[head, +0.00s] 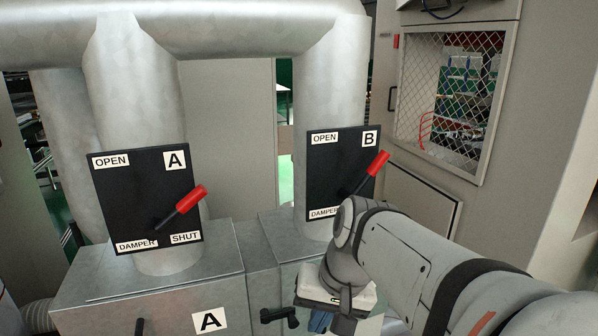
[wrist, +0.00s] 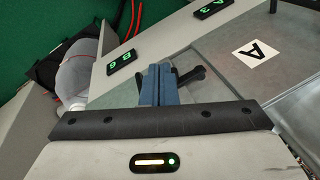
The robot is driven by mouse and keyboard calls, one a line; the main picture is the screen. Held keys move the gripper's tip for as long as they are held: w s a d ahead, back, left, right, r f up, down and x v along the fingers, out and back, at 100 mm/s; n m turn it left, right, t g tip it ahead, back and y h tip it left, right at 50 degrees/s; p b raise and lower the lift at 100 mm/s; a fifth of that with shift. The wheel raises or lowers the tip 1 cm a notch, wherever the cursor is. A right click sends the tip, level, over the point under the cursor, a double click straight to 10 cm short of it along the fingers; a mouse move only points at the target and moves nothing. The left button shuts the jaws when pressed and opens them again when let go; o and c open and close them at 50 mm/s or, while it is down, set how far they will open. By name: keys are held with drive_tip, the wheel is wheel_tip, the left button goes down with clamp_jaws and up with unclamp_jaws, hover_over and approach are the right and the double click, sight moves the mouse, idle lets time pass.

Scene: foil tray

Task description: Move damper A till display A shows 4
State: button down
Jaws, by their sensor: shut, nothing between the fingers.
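Damper A's black plate (head: 140,225) is on the left duct in the head view. Its lever with a red grip (head: 190,199) points up and to the right, with OPEN at the plate's upper left and SHUT at its lower right. Display A (wrist: 212,8) is at the top of the wrist view and appears to read 3 in green. My gripper (wrist: 156,72) is shut and empty, its blue fingers together. In the head view the blue fingers (head: 320,320) are low, right of and below the damper A lever and apart from it.
Damper B's plate (head: 325,180) and red-grip lever (head: 377,164) are on the right duct, above my arm. Display B (wrist: 124,61) appears to read 6. A black handle (head: 280,317) is close to my fingers. A box labelled A (head: 209,321) is below the left duct.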

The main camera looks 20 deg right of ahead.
drive_tip(key=w+d+r+m+t+y+b, duration=0.65)
drive_tip(key=w+d+m+y, duration=0.2)
drive_tip(key=d+m, duration=0.2)
drive_tip(key=s+d+r+m+t+b, duration=0.1)
drive_tip(key=s+d+r+t+b, duration=0.25)
drive_tip(key=d, duration=0.65)
drive_tip(key=s+d+r+m+t+b, duration=0.1)
drive_tip(key=s+d+r+t, duration=0.2)
drive_tip(key=d+r+t, duration=0.45)
drive_tip(key=w+a+r+g+p, duration=0.1)
drive_tip(key=w+a+r+g, duration=0.1)
drive_tip(key=w+a, duration=0.5)
drive_tip(key=shift+w+a+r+y+p, duration=0.15)
drive_tip(key=shift+w+r+y+p, duration=0.35)
drive_tip(key=shift+w, duration=0.4)
drive_tip(key=shift+n, duration=0.25)
